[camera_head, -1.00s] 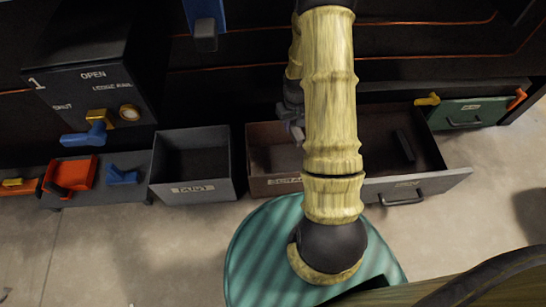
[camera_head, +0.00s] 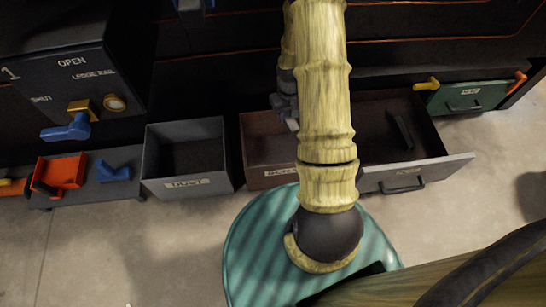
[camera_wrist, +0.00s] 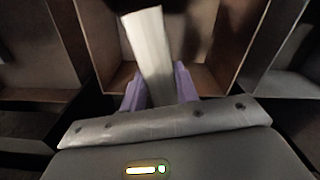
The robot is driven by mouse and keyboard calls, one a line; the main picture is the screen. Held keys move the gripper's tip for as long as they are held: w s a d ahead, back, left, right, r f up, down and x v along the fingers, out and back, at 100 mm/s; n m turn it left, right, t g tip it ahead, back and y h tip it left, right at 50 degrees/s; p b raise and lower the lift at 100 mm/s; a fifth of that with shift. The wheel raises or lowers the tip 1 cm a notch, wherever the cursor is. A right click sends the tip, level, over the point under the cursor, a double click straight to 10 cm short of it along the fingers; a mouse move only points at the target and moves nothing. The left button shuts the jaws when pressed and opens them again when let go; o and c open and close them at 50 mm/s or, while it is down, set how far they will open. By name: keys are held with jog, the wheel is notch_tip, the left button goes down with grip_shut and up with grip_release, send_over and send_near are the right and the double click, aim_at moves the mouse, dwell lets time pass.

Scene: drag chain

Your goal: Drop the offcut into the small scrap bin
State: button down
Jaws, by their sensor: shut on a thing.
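The offcut (camera_wrist: 150,55) is a pale, flat strip. In the wrist view it stands out between the two purple fingers of my gripper (camera_wrist: 158,90), which is shut on it. In the head view my gripper (camera_head: 288,115) shows at the left edge of my arm, over the small brown scrap bin (camera_head: 256,150). The bin's label is partly hidden by my arm. In the wrist view the brown bin wall (camera_wrist: 95,35) surrounds the offcut's far end. I cannot tell how deep the offcut reaches.
A grey open bin (camera_head: 188,183) stands to the left of the scrap bin. An open drawer (camera_head: 450,165) with a dark bar inside is to the right. A shelf at left holds an orange tray (camera_head: 62,172) and a blue piece (camera_head: 113,171). A control box (camera_head: 75,85) stands above it.

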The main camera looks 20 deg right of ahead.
jog(key=shift+f+b, duration=1.25)
jog(key=shift+f, duration=0.25)
jog(key=c, duration=1)
grip_release()
jog(key=shift+o, duration=0.2)
notch_tip(320, 180, up, 8)
jog(key=p, duration=0.4)
jog(key=shift+a+f+p, duration=0.1)
jog(key=shift+f+p, duration=0.05)
jog(key=shift+p, duration=0.25)
jog(key=shift+f, duration=0.1)
